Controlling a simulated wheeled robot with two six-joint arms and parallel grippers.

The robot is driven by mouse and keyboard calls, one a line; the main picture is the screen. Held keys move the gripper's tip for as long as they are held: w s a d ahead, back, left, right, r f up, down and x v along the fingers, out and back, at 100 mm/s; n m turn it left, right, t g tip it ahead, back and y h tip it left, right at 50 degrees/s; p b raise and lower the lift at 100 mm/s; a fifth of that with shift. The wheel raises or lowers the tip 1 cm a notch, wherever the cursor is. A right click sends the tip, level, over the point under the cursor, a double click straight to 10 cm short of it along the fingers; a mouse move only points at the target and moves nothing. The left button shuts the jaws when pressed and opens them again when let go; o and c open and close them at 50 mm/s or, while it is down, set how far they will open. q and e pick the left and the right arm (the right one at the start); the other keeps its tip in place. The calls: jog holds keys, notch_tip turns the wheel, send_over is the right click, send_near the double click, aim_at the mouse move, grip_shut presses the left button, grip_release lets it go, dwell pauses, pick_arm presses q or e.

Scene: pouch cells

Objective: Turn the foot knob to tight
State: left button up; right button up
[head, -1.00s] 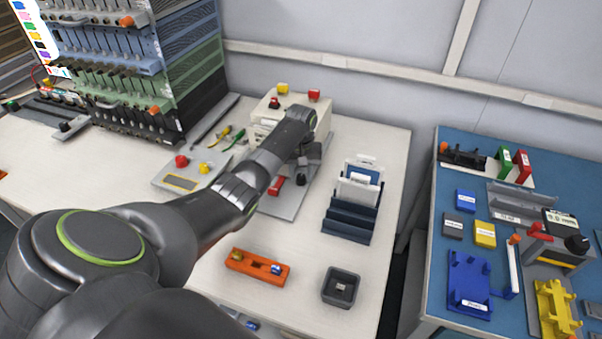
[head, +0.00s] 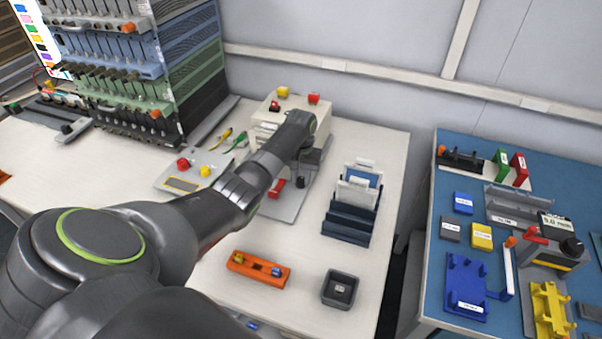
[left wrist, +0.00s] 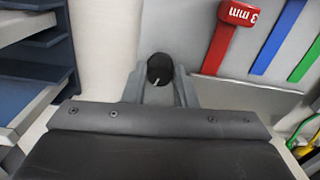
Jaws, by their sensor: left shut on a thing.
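The black knob (left wrist: 160,68) with a white pointer line shows in the left wrist view, between my left gripper's two grey fingers (left wrist: 159,88). The fingers are shut on its sides. The pointer line slants toward the lower left. In the head view my left gripper (head: 304,164) is at the right side of the cream machine (head: 262,130), low over its grey base plate (head: 288,204). The arm hides much of the machine's front and of the grip. I cannot read a tight mark near the knob. My right gripper is in neither view.
A dark blue rack (head: 346,220) with white-framed cards stands right of the machine. An orange block (head: 258,269) and a dark square cup (head: 340,288) lie at the front. A red 3 mm gauge (left wrist: 240,14) lies near the knob. A blue table (head: 436,270) stands at right.

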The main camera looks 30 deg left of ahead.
pick_arm(q)
jog(key=m+p, duration=0.1)
jog(key=m, duration=0.1)
jog(key=shift+r+m, duration=0.2)
jog(key=shift+m, duration=0.2)
jog(key=m+p, duration=0.1)
jog(key=m, duration=0.2)
jog(key=shift+m+p, duration=0.3)
jog(key=shift+p, duration=0.05)
jog(key=m, duration=0.3)
jog(key=shift+f+m+p, duration=0.1)
jog(key=shift+m+p, duration=0.2)
jog(key=shift+p, duration=0.05)
jog(key=m, duration=0.3)
jog(key=shift+m, duration=0.3)
jog(key=m, duration=0.3)
jog(key=shift+w+m+p, duration=0.1)
jog(key=shift+m+p, duration=0.2)
jog(key=m, duration=0.3)
jog(key=shift+m, duration=0.3)
jog(key=m, duration=0.4)
jog(key=shift+m, duration=2)
